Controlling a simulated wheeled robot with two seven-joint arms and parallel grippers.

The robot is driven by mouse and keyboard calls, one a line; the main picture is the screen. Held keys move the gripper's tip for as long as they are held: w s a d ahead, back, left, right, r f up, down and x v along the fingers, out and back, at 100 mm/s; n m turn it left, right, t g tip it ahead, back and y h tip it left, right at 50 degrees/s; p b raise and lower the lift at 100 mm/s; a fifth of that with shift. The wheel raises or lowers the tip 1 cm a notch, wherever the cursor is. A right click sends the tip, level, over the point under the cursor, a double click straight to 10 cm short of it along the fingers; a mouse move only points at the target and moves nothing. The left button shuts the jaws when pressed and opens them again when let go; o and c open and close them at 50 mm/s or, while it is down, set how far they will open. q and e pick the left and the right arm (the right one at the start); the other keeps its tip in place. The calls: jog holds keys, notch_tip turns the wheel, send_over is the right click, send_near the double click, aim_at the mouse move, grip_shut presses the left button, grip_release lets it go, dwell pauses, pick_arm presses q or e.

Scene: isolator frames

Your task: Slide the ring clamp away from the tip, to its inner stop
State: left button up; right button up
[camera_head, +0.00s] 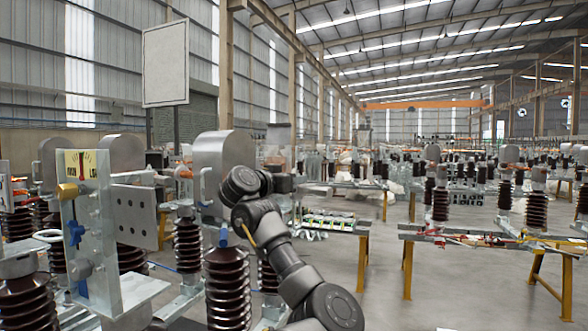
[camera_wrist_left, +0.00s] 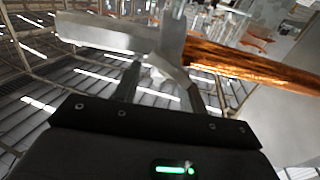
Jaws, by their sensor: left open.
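In the left wrist view a copper-coloured rod (camera_wrist_left: 255,70) runs in from the right. Its left end meets a pale metal piece (camera_wrist_left: 172,48), which may be the ring clamp; blur keeps me from being sure. A thick light grey bar (camera_wrist_left: 105,33) extends left from that piece. My left gripper (camera_wrist_left: 166,82) is open, with its fingers pointing at the pale piece and the bar; I cannot tell whether they touch. In the head view my dark arm reaches up to a grey upright housing (camera_head: 212,155); its gripper is hidden there. My right gripper is not in view.
Brown ribbed insulators (camera_head: 228,285) stand close below. Yellow-legged benches (camera_head: 440,237) with more equipment stand at right. Open floor (camera_head: 465,295) lies between them.

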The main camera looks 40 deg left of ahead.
pick_arm(q)
jog(key=shift+w, duration=0.55)
grip_shut()
